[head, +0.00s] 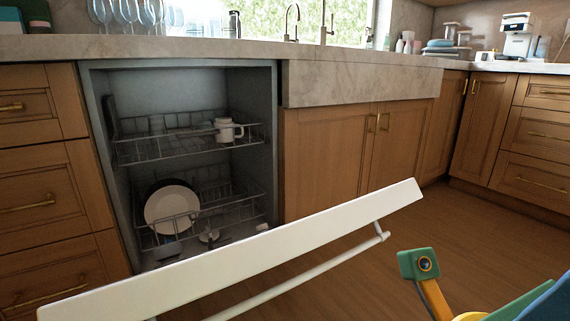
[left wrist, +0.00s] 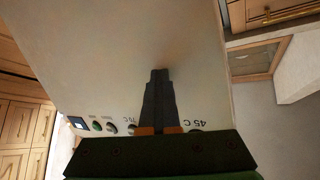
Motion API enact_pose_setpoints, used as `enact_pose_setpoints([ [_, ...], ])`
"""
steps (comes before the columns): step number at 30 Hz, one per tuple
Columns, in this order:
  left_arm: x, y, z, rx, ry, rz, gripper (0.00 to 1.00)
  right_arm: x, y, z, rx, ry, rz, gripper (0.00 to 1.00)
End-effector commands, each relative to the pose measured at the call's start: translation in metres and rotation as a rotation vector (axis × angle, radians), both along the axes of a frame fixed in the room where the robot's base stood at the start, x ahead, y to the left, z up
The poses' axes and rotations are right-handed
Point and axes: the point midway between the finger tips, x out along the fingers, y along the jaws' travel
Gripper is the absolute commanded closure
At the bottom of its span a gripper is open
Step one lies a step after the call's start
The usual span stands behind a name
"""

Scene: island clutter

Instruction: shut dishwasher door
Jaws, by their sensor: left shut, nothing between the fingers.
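The dishwasher (head: 92,130) is built in under the counter, and its white door (head: 245,255) hangs open, tilted out from the cavity. A bar handle (head: 310,278) runs along the door's near side. In the left wrist view, a broad pale panel with buttons and temperature marks, the door (left wrist: 110,60), fills the middle. My left gripper (left wrist: 160,72) is shut and empty, its fingertips over this panel; I cannot tell if they touch it. It does not show in the head view. A green and orange part of my arm shows at lower right; no right gripper fingers are visible.
The upper rack (head: 190,150) holds a white mug (head: 228,130); the lower rack (head: 250,208) holds a white plate (head: 172,207). Wooden drawers (head: 45,190) stand at left and sink cabinets (head: 330,155) at right. Open wooden floor (head: 460,220) lies right of the door.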

Motion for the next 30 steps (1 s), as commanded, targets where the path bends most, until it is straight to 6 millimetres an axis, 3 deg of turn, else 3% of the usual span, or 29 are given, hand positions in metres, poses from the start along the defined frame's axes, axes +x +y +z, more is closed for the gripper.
enact_pose_setpoints([
  [9,0.009,0.006,0.021,0.002,-0.009,0.001,1.0,0.0,0.0,0.011,0.0,0.0,0.0,0.5],
  [20,0.011,0.007,0.022,0.002,-0.009,0.0,1.0,0.0,0.0,0.012,0.0,0.0,0.0,0.5],
  [30,0.022,0.014,0.039,0.002,-0.01,0.001,1.0,0.0,0.0,0.019,0.0,0.0,0.0,0.5],
])
